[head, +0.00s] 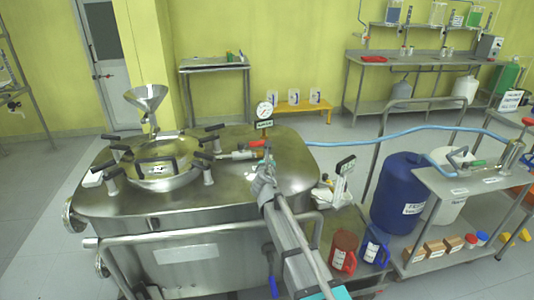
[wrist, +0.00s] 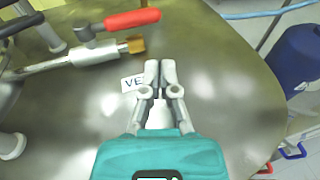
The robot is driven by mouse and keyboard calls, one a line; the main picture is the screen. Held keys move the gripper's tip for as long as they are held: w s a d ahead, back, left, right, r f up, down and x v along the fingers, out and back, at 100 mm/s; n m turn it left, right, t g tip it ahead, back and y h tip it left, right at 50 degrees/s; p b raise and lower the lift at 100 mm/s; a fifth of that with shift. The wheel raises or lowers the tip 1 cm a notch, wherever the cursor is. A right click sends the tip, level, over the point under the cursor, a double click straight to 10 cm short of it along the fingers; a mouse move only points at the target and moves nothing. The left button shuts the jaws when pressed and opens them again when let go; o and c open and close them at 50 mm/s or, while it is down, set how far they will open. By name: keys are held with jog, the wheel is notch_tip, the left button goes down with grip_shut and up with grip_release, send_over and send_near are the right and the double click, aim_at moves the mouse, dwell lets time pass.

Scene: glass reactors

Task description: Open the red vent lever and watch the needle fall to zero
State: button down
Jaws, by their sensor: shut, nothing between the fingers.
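The red vent lever (wrist: 133,20) sits on a short metal valve pipe (wrist: 95,54) with a brass end, at the upper left of the wrist view. In the head view the red lever (head: 256,143) is on the vessel top, just beyond my gripper. My gripper (wrist: 160,64) is shut and empty over the steel vessel top, to the right of and below the lever, apart from it. In the head view my gripper (head: 266,162) is close to the lever. The pressure gauge (head: 264,109) stands behind the valve with a label under it; its needle is too small to read.
A label starting "VE" (wrist: 133,82) lies beside my fingers. The round hatch (head: 160,168) with black-handled clamps and a funnel (head: 146,98) are at the left of the vessel top. A blue hose (head: 400,132) runs to the right, above a blue drum (head: 400,190). The vessel top right of my gripper is bare.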

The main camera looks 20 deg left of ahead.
jog(key=shift+s+d+r, duration=0.2)
jog(key=shift+s+d, duration=0.4)
jog(key=shift+s, duration=0.35)
